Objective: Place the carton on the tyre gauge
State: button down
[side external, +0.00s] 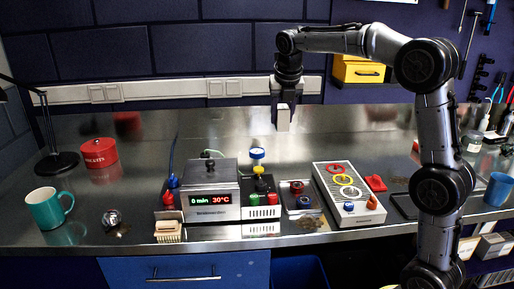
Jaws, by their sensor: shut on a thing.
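My gripper (284,103) points down above the back middle of the bench. It is shut on a small white box-shaped thing, which looks like the carton (283,119), and holds it upright in the air. The tyre gauge is hard to make out at this size. A round blue, white and yellow piece (257,154) stands up on a dark unit left of and below the carton, and I cannot tell if it is the gauge. The carton is apart from everything below it.
A steel heater with a lit display (211,195) stands at the centre. A white board with coloured rings (345,193) lies to its right. A teal mug (49,207), a red tin (99,152) and a cream ribbed block (168,228) are left. The back middle is clear.

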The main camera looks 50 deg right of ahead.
jog(key=w+d+f, duration=0.1)
jog(key=w+f, duration=0.2)
jog(key=w, duration=0.1)
jog(key=w+d+f, duration=0.2)
jog(key=w+f, duration=0.1)
jog(key=w, duration=0.1)
jog(key=w+d+f, duration=0.1)
jog(key=w+f, duration=0.2)
jog(key=w, duration=0.1)
jog(key=shift+w+d+f, duration=0.15)
jog(key=shift+f, duration=0.05)
jog(key=shift+w+f, duration=0.15)
jog(key=shift+f, duration=1.55)
jog(key=shift+f, duration=0.1)
jog(key=shift+c, duration=2.2)
grip_release()
jog(key=v, duration=1.2)
jog(key=shift+r, duration=0.2)
